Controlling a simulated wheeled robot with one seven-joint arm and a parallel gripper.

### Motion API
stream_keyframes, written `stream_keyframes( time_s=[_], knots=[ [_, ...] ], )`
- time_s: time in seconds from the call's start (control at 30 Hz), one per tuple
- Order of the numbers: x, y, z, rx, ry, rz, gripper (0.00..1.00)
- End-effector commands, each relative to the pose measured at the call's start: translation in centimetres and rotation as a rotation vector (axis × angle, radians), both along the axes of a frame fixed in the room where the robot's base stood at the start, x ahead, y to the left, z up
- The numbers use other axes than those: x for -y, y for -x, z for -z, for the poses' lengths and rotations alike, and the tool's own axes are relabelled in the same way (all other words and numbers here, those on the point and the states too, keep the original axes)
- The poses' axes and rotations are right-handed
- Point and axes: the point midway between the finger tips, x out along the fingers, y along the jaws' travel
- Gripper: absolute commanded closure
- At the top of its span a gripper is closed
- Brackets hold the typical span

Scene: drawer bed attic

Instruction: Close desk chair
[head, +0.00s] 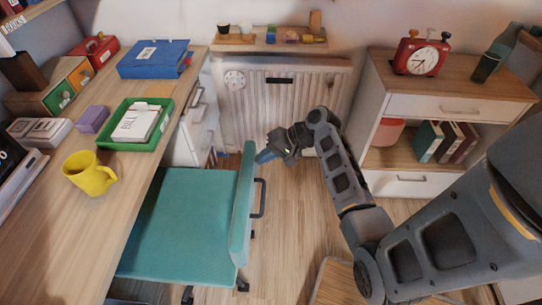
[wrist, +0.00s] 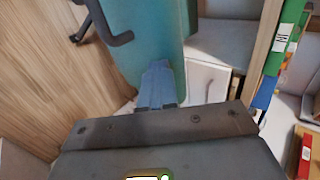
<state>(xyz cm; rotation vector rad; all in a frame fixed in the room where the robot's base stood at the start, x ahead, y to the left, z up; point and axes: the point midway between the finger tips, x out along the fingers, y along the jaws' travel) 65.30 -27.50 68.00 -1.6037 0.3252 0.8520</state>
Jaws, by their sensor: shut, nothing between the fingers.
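The teal desk chair (head: 180,222) stands at the desk in the head view, with part of its seat reaching to or under the desk edge. Its upright backrest (head: 243,205) faces right and has a dark handle (head: 260,198) on its outer side. My gripper (head: 265,157) is shut and empty at the far upper edge of the backrest. In the wrist view the blue-grey fingers (wrist: 157,85) lie together in front of the teal backrest (wrist: 150,35). I cannot tell whether they touch it. The handle also shows in the wrist view (wrist: 100,25).
The wooden desk (head: 55,240) runs along the left, holding a yellow mug (head: 89,174), a green tray (head: 110,143) and a blue binder (head: 154,58). White drawers (head: 198,115) stand beyond the chair. A radiator (head: 285,100) is behind, a shelf unit (head: 455,103) right. Wooden floor (head: 298,220) is clear right of the chair.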

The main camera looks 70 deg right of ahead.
Motion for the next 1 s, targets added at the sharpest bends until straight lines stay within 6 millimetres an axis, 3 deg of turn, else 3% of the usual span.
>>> stream_keyframes(
  time_s=[0.6,0.8,1.0],
  knots=[
    [-6.8,-18.5,0.1,0.003,0.002,-0.008,1.00],
    [-8.5,-23.1,0.1,0.003,0.001,-0.005,1.00],
    [-9.4,-25.7,0.1,0.001,0.001,-0.001,1.00]
  ],
)
